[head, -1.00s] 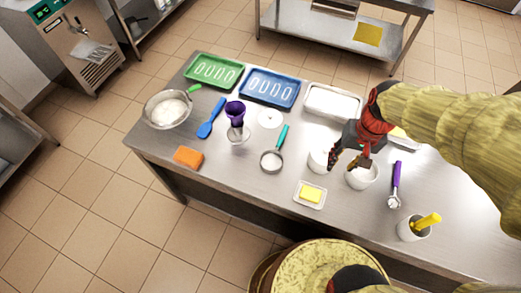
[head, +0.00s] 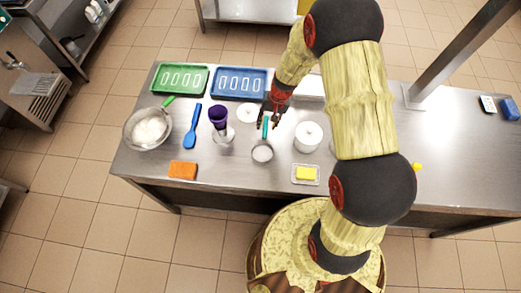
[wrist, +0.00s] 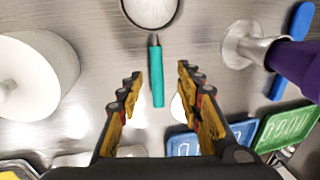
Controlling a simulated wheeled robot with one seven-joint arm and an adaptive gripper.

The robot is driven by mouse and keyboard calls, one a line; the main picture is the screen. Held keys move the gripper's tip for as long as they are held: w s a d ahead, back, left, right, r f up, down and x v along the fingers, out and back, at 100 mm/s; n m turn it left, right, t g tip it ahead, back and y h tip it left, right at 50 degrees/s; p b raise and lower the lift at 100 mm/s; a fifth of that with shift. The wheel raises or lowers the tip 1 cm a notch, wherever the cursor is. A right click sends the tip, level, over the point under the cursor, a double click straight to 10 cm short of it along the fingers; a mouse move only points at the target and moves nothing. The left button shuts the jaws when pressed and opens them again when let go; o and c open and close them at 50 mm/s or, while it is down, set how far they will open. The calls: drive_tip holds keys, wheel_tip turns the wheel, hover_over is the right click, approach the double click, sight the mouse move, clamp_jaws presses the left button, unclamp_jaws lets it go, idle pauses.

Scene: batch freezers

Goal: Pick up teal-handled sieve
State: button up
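The teal-handled sieve (head: 262,152) lies on the steel table in the head view, with its round bowl toward the front edge and its teal handle toward the back. In the wrist view its teal handle (wrist: 157,77) points down between my fingers, and its bowl (wrist: 150,8) is cut off at the top edge. My gripper (head: 269,120) is over the handle end in the head view. In the wrist view my gripper (wrist: 158,95) is open, with a finger on each side of the handle and gaps on both sides. I cannot tell its exact height above the handle.
A purple cup-like tool (head: 218,117) on a metal base stands left of the sieve. A white cylinder (head: 308,136) stands to the right, and a butter dish (head: 305,175) is in front. Blue (head: 239,84) and green (head: 179,79) trays lie behind.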

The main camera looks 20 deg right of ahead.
sight(265, 130)
drive_tip(key=shift+w+a+f, duration=0.1)
drive_tip(key=shift+a+f, duration=0.1)
drive_tip(key=shift+f, duration=0.25)
wheel_tip(265, 130, down, 5)
drive_tip(key=shift+w+r, duration=0.1)
drive_tip(key=shift+c, duration=1.4)
clamp_jaws()
